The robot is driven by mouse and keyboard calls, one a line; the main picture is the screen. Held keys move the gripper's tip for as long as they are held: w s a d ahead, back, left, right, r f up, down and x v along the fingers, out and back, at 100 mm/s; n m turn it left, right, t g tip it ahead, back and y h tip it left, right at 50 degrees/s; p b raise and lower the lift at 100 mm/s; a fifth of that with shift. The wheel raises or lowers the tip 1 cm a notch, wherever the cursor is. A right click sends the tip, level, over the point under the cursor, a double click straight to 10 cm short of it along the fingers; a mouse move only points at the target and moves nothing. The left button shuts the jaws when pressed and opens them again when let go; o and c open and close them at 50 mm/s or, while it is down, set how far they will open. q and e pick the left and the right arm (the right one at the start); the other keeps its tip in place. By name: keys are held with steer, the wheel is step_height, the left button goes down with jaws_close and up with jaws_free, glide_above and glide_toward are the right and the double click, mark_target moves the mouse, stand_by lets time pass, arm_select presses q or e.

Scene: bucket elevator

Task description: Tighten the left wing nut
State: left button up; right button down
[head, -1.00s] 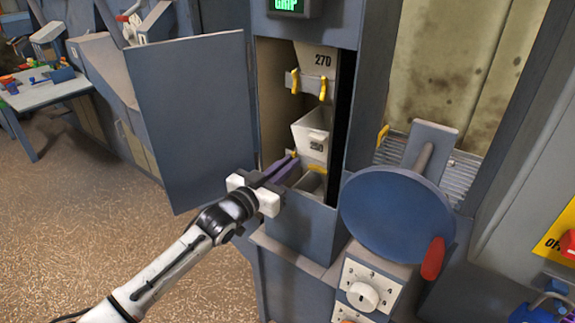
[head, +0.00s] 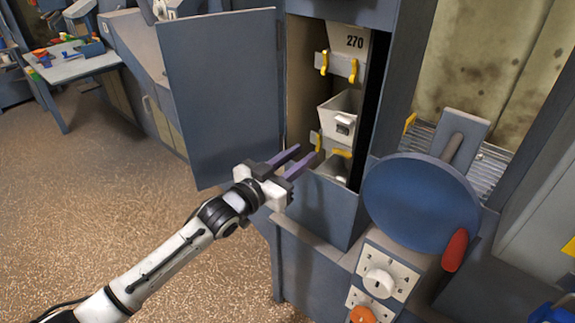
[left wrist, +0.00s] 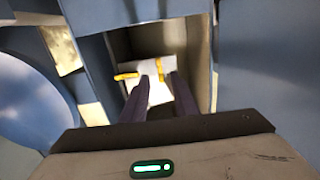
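The lower bucket plate in the elevator opening carries two yellow wing nuts. The left wing nut (head: 318,142) stands about upright in the head view. The right wing nut (head: 341,152) lies about level. My left gripper (head: 307,153) is open, its two purple fingers apart, just short of the left wing nut. In the left wrist view the left wing nut (left wrist: 158,88) shows between the fingers (left wrist: 159,79), and the right wing nut (left wrist: 126,76) lies beside them. Neither is seen gripped. My right gripper is not in view.
A bucket (head: 340,120) sits above the lower nuts, and a bucket marked 270 (head: 347,42) higher up. An open blue door (head: 222,95) stands left of the opening. A blue disc (head: 420,200) with a red handle (head: 455,250) and a dial (head: 378,283) are at right.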

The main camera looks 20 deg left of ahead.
arm_select(q)
steer(key=v, duration=0.5)
steer(key=shift+s, duration=0.15)
